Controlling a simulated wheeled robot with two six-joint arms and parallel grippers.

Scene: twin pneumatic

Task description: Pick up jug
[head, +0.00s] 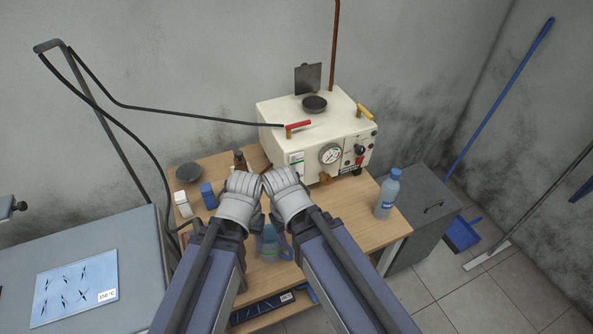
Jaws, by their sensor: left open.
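A translucent blue-green jug (268,246) stands on the wooden table, partly hidden between my two forearms. Its purple-blue handle is on its right side. My left gripper (245,184) is at the end of the left arm, just beyond the jug in the picture. It is open, and nothing shows between its jaws. My right arm's grey wrist is close beside the left one. Its jaws are hidden, so I cannot tell their state.
A cream machine (284,109) with a gauge stands at the table's back. A water bottle (387,194) is on the right. A white box (183,204), a blue box (208,196) and a dark bowl (188,172) are on the left. The wooden table (345,212) has bare room right of my arms.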

